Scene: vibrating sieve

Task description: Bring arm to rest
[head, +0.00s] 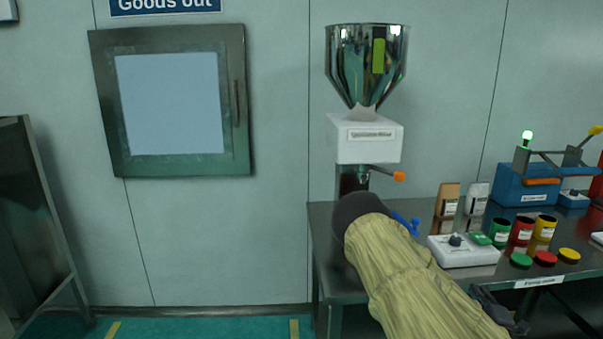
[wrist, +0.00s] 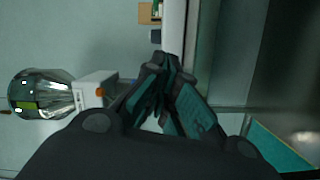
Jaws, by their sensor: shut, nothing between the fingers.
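My arm, in a beige sleeve with a dark end, reaches from the lower right of the head view over the left part of the steel table (head: 325,250). My gripper shows in the wrist view (wrist: 168,75), with its dark fingers together and nothing between them. In the head view the gripper is hidden behind the arm. The steel hopper (head: 366,60) stands on a white housing (head: 368,140) just beyond the arm. An orange-tipped lever (head: 398,176) sticks out below the housing. The hopper also shows sideways at the left of the wrist view (wrist: 42,95).
A white control box (head: 465,256) lies right of the arm. Green, red and yellow jars (head: 522,230) with loose lids stand beside it. A blue machine (head: 525,186) is at the back right. A framed wall hatch (head: 170,100) is at the left, with open floor below.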

